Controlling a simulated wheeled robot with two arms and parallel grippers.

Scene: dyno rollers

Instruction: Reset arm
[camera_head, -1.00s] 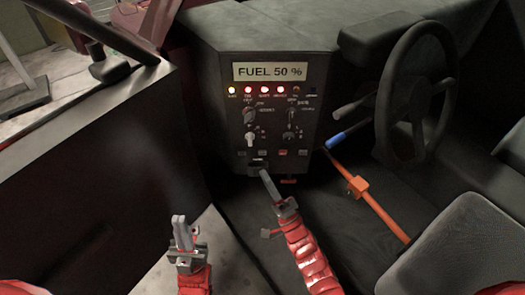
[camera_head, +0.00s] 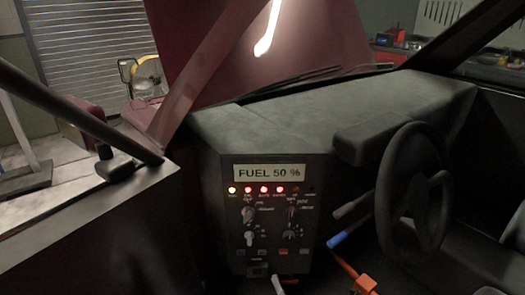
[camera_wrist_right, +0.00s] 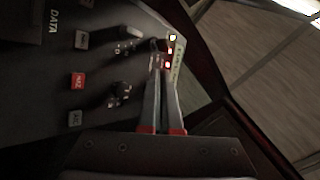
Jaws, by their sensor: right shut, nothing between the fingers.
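My right gripper (camera_head: 277,284) shows only as a pale tip at the bottom edge of the head view, in front of the lower part of the control panel. In the right wrist view its two fingers (camera_wrist_right: 160,50) lie together, shut and empty. They point along the dark panel face, close to its knobs and small lights; I cannot tell whether they touch it. The control panel (camera_head: 270,210) reads "FUEL 50 %" and has a row of lit lamps, several knobs and small buttons. My left gripper is out of view.
A black steering wheel (camera_head: 412,185) is at the right, with a blue-handled lever (camera_head: 348,236) and an orange bar (camera_head: 362,284) near it. A dark door frame (camera_head: 80,115) stands at the left. A rolling shutter (camera_head: 90,50) is beyond.

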